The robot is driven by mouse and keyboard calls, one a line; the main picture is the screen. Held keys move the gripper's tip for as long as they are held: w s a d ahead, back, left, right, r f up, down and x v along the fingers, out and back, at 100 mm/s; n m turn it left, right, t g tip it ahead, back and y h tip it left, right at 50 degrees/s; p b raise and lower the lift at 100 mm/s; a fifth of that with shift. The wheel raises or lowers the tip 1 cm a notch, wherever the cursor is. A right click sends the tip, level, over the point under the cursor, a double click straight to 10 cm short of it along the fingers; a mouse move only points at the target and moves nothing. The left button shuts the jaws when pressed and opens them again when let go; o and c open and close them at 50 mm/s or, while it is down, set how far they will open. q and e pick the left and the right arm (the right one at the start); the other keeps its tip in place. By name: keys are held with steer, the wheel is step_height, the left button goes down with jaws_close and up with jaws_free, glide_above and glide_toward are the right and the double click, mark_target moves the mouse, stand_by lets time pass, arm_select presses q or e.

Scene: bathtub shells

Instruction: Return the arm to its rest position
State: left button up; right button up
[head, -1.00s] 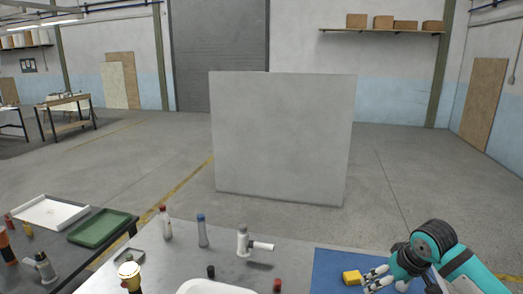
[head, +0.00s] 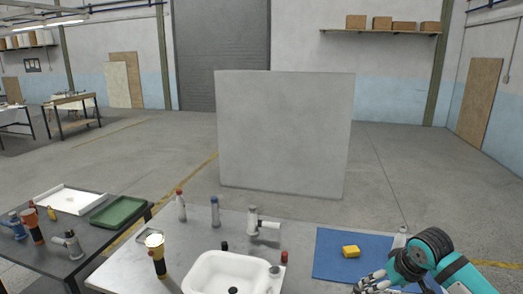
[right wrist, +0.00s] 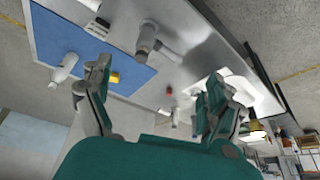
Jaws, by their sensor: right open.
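My right arm comes in at the lower right of the head view. Its gripper (head: 372,284) is by the near part of the blue mat (head: 330,262), in front of and apart from a yellow block (head: 351,251). In the right wrist view the two fingers of this gripper (right wrist: 160,82) are spread wide with nothing between them. The blue mat (right wrist: 85,42) and the yellow block (right wrist: 114,77) show beyond the left finger. My left arm and gripper are not in the head view.
A white basin (head: 215,268) stands on the grey table, with a tap (head: 254,222), bottles (head: 215,212) and a flashlight (head: 157,258) around it. A darker table at left holds a green tray (head: 118,212) and a white tray (head: 70,199). A grey panel (head: 285,135) stands beyond.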

steer(key=s+f+b, duration=0.3)
steer(key=f+b, duration=0.1)
steer(key=f, duration=1.1)
steer(key=s+f+m+b, duration=0.1)
steer(key=s+f+b, duration=0.2)
steer(key=f, duration=1.2)
steer(key=s+f+b, duration=0.3)
steer(key=f+b, duration=0.1)
steer(key=f, duration=1.1)
arm_select(q)
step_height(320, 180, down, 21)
steer(key=b, duration=0.9)
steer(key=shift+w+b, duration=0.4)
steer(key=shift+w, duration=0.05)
arm_select(e)
steer(key=s+a+f+g, duration=0.1)
steer(key=s+a+f, duration=0.1)
steer(key=s+f, duration=0.8)
steer(key=s+a+f+n+g, duration=0.1)
steer(key=s+a+f, duration=0.2)
steer(key=s+f, duration=0.7)
steer(key=s+a+f+n+g, duration=0.1)
steer(key=s+f, duration=0.9)
steer(key=s, duration=1)
steer(key=shift+s+a+f+h, duration=0.3)
steer(key=shift+a+h, duration=0.1)
steer(key=shift+a, duration=0.35)
